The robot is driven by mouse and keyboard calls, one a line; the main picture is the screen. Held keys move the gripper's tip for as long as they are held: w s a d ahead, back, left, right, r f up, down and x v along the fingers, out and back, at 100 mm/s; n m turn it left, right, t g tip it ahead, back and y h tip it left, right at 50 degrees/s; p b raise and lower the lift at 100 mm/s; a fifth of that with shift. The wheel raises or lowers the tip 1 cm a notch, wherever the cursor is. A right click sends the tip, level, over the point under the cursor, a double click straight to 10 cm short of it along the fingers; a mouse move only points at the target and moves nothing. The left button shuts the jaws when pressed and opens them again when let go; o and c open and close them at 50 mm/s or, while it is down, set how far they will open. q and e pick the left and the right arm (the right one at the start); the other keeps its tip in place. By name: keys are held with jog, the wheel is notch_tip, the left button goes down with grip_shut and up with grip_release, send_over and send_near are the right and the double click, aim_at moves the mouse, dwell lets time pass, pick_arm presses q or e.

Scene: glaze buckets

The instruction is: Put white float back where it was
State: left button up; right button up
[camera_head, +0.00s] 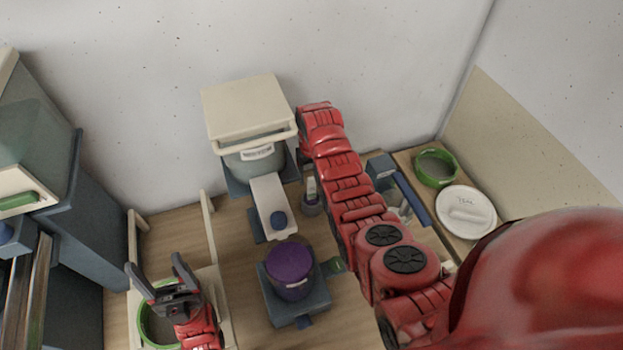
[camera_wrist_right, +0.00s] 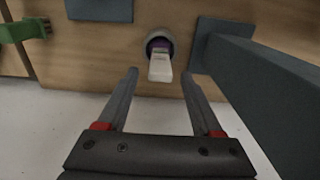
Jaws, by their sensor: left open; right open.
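A small grey cup (camera_head: 311,205) with a pale white piece standing up in it sits on the table, left of my right arm. In the right wrist view the white piece (camera_wrist_right: 160,68) rises from the cup, which has a purple inside (camera_wrist_right: 160,42). I cannot tell for sure that this piece is the white float. My right gripper (camera_wrist_right: 159,75) is open and empty, its fingers apart on either side of the white piece's line. It is hidden in the head view. My left gripper (camera_head: 155,264) is open above a green-rimmed bucket (camera_head: 146,322).
A purple-topped bucket (camera_head: 290,262) stands on a grey stand in the middle. A cream-lidded bucket (camera_head: 250,105) is behind it. At right are a green ring container (camera_head: 436,167) and a white round lid (camera_head: 466,212). A grey post (camera_wrist_right: 255,85) stands right of my right gripper.

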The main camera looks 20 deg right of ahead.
notch_tip(320, 180, up, 7)
jog(key=shift+f+p, duration=0.1)
jog(key=shift+p, duration=0.3)
